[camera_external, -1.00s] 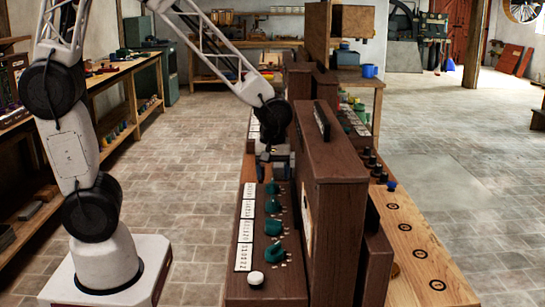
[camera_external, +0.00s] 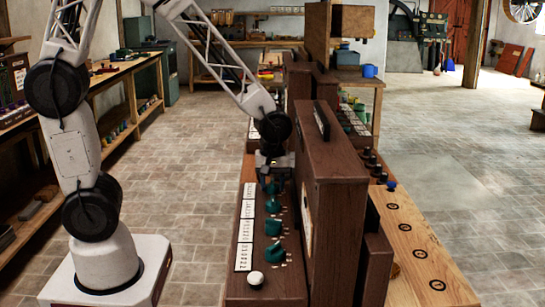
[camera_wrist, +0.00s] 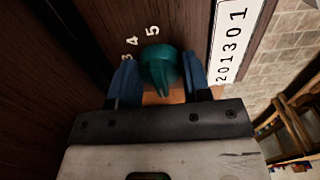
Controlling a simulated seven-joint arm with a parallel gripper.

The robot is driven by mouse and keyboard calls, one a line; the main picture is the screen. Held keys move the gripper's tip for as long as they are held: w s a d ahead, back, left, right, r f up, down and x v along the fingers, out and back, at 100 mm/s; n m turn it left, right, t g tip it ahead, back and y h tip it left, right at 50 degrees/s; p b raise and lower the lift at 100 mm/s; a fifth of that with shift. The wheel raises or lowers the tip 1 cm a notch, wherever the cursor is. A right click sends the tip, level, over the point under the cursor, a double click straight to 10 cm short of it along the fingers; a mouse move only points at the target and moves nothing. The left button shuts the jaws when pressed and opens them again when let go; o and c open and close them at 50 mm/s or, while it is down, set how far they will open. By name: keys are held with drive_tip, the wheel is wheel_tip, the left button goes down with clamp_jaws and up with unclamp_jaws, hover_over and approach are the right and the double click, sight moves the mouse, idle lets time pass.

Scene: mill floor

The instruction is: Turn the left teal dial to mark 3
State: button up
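In the wrist view, a teal dial (camera_wrist: 161,68) with a raised grip sits on a dark wooden panel. Numerals 3, 4 and 5 show beside it; the 3 is partly hidden by the left finger. My gripper (camera_wrist: 158,62) is open, with one blue finger on each side of the dial, very close to it; I cannot tell whether they touch. In the external view, my gripper (camera_external: 270,182) is down over the far teal dial (camera_external: 271,189) of a row. Other teal dials (camera_external: 273,227) stand nearer the camera.
White number plates (camera_external: 244,228) line the row's left; one shows in the wrist view (camera_wrist: 230,40). A white round knob (camera_external: 256,278) sits at the near end. A tall brown wooden housing (camera_external: 335,200) rises close on the right. The aisle left is clear.

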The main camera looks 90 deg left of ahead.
drive_tip(key=shift+c, duration=0.5)
drive_tip(key=shift+m, duration=0.4)
drive_tip(key=m, duration=2)
drive_tip(key=shift+m, duration=0.3)
